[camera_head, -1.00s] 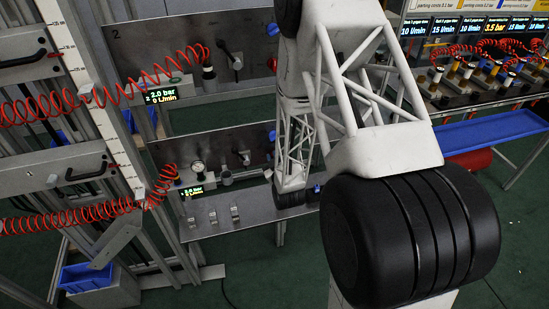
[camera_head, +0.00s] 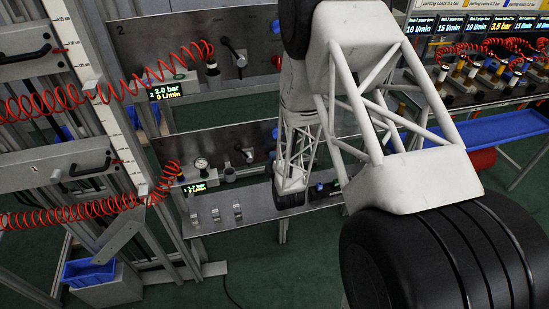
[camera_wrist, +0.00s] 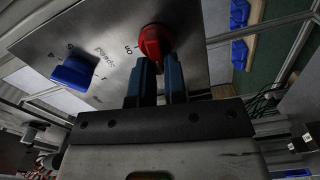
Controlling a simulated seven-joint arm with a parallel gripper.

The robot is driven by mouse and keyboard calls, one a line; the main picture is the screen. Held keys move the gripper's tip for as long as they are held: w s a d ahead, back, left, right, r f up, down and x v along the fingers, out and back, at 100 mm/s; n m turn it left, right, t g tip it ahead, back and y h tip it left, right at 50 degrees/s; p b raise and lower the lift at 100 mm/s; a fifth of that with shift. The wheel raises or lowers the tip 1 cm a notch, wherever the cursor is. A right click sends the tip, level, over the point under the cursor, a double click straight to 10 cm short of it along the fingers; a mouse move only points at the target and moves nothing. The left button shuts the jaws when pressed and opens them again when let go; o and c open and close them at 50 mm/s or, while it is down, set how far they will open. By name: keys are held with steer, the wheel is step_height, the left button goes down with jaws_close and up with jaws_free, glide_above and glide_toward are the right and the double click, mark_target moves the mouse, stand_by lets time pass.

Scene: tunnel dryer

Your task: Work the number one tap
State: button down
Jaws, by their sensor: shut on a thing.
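In the wrist view my gripper (camera_wrist: 157,72) has its two blue fingers closed on a red knob (camera_wrist: 153,40) on a grey metal panel (camera_wrist: 105,38). Lettering that looks like "ON" upside down is left of the knob. A blue knob (camera_wrist: 73,72) sits further left on the panel. In the head view the lower station has a small tap with a dark lever (camera_head: 247,155), a round gauge (camera_head: 201,163) and a display (camera_head: 195,188) that seems to read 1.7 bar. My arm hides the gripper there.
The upper station, marked 2, has a tap (camera_head: 237,57) and a display (camera_head: 168,91) reading 2.0 bar, 0 L/min. Red coiled hoses (camera_head: 60,105) cross on the left. A blue bin (camera_head: 88,272) is low left. A blue tray (camera_head: 490,128) is at right.

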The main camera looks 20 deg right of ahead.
steer(key=shift+f+n, duration=0.15)
steer(key=shift+n, duration=0.85)
steer(key=c, duration=1.2)
jaws_free()
steer(key=shift+o, duration=0.2)
steer(key=shift+s, duration=0.15)
steer(key=s, duration=0.7)
steer(key=shift+s, duration=0.25)
